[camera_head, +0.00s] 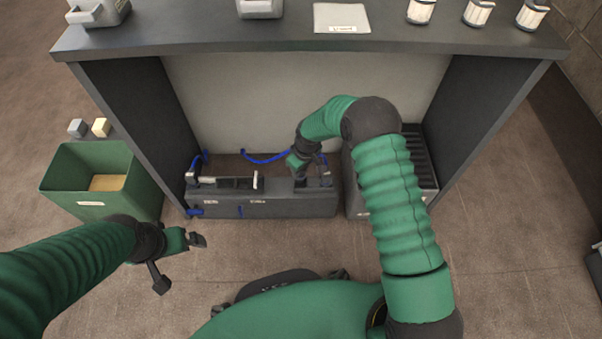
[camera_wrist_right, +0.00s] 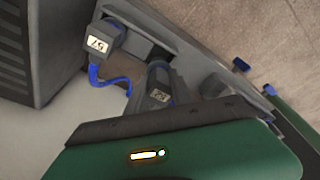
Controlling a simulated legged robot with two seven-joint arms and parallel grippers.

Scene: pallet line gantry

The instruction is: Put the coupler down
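My right gripper (camera_head: 299,163) reaches down to the right part of a long dark grey unit (camera_head: 265,206) under the bench. In the right wrist view, a grey coupler (camera_wrist_right: 155,92) with a small white label lies right in front of my green gripper body. The fingers do not show clearly, so I cannot tell whether they are closed on it. A second grey coupler (camera_wrist_right: 103,38), labelled 57, with a blue hose, sits beside it at the unit. My left gripper (camera_head: 179,260) is open and empty at the lower left, its fingers spread apart, away from the unit.
A green bin (camera_head: 90,203) stands left of the bench. A dark ribbed box (camera_head: 421,165) is right of the unit. The bench top (camera_head: 200,38) overhangs above and carries several items. Blue hoses (camera_head: 263,160) run behind the unit.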

